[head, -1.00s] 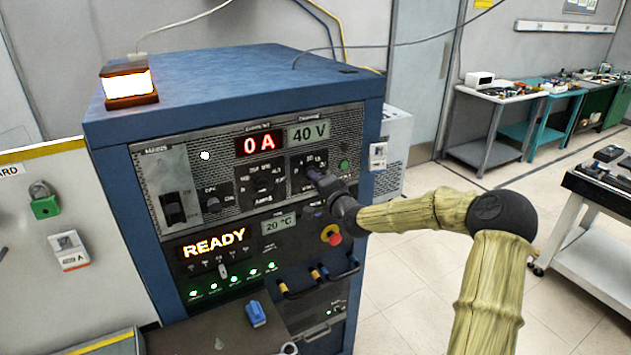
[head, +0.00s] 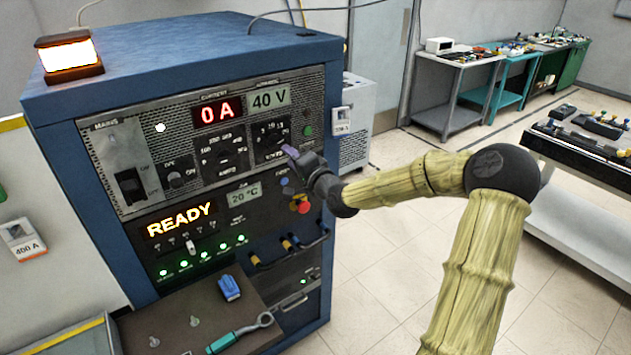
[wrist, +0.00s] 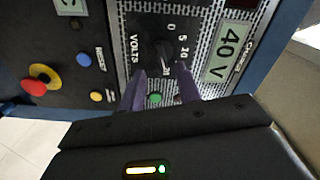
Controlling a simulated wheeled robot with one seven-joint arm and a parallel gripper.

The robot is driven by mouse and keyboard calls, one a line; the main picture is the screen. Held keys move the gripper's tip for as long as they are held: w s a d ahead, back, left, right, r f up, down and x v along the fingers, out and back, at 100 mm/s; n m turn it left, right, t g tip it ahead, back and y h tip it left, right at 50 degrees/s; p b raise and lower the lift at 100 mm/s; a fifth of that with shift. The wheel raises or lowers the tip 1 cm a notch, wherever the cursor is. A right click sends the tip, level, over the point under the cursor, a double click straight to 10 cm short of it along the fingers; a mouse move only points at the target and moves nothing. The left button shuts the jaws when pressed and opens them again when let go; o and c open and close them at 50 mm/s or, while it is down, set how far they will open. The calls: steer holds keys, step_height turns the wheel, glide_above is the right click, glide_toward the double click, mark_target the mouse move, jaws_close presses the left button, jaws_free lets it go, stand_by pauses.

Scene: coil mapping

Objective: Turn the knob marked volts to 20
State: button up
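The volts knob (head: 272,141) is a small black knob on a dark plate at the upper right of the panel in the head view. The wrist view shows this knob (wrist: 158,52) beside the word VOLTS, with scale marks 0, 5 and 10 legible. The voltage display (head: 269,98) reads 40 V. My gripper (head: 292,155) is in front of the panel, just below and right of the knob. In the wrist view its two purple fingers (wrist: 160,74) are apart, with the knob beyond their tips.
A current knob (head: 225,155) sits left of the volts plate, under a red 0 A display (head: 217,112). A red and yellow button (head: 300,204) is below my gripper. A READY display (head: 179,219) glows. A shelf (head: 190,325) with a blue item juts out below.

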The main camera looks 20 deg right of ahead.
steer(key=b+v, duration=0.1)
steer(key=v, duration=0.9)
steer(key=shift+s, duration=0.35)
steer(key=shift+d, duration=0.1)
steer(key=s+a+f+n+g+h, duration=0.1)
steer(key=s+a+f+n+g, duration=0.25)
steer(key=f, duration=0.35)
steer(key=s+a+f+n+g+h, duration=0.1)
steer(key=s+a+f+n+g, duration=0.15)
steer(key=f+g, duration=0.35)
steer(key=s+n+g+h, duration=0.3)
steer(key=s+n+g, duration=0.2)
steer(key=s, duration=1.2)
steer(key=shift+s+d+f+h, duration=0.2)
steer(key=shift+d+f+h, duration=0.1)
steer(key=shift+d, duration=0.15)
